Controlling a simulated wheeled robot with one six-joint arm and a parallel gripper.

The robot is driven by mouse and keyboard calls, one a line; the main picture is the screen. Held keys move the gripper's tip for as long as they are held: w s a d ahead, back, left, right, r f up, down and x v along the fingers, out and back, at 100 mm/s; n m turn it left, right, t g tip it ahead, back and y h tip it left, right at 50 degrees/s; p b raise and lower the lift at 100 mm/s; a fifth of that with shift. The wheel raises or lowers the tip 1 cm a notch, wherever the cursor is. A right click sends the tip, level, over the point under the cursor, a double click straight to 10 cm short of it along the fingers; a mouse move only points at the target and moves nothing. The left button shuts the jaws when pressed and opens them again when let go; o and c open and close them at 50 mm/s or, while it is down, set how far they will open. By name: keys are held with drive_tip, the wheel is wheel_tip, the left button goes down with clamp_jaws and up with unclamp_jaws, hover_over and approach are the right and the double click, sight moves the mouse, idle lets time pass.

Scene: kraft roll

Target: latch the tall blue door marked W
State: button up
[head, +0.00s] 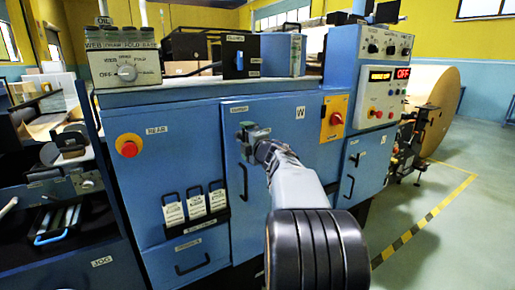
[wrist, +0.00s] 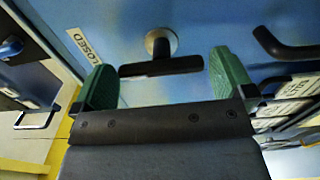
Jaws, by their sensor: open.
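The tall blue door (head: 283,126) with the W label (head: 300,113) is in the middle of the machine front in the head view and looks flush with it. My gripper (head: 251,132) is at its upper left and hides the latch there. In the wrist view a black T-shaped latch handle (wrist: 160,67) on a round metal base shows between the green fingers of my gripper (wrist: 163,80). The fingers are open, one on each side of the bar. I cannot tell whether they touch it. A CLOSED label (wrist: 85,46) is left of the latch.
The door's black pull handle (head: 244,181) is below my gripper; a dark bar handle shows in the wrist view (wrist: 288,47). A red emergency button (head: 128,146) and tag holders (head: 196,205) are to the left. A red and yellow switch (head: 335,119) is right. Open floor lies at right.

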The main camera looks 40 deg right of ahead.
drive_tip(key=s+a+p, duration=0.1)
drive_tip(key=s, duration=1.1)
drive_tip(key=shift+a, duration=0.35)
drive_tip(key=a+r+m+g+h+p, duration=0.4)
drive_tip(key=a+r+m+p, duration=0.15)
drive_tip(key=m+p, duration=0.55)
drive_tip(key=s+a+f+m+g+y+p, duration=0.2)
drive_tip(key=s+a+g+p, duration=0.3)
drive_tip(key=a, duration=0.5)
drive_tip(key=s+a+f+m+g+y+p, duration=0.3)
drive_tip(key=s+a, duration=0.4)
drive_tip(key=a, duration=0.3)
drive_tip(key=shift+f+m+g+y+p, duration=0.3)
drive_tip(key=shift+f+g+y+p, duration=0.2)
drive_tip(key=shift+g+y+p, duration=0.55)
drive_tip(key=shift+c, duration=0.5)
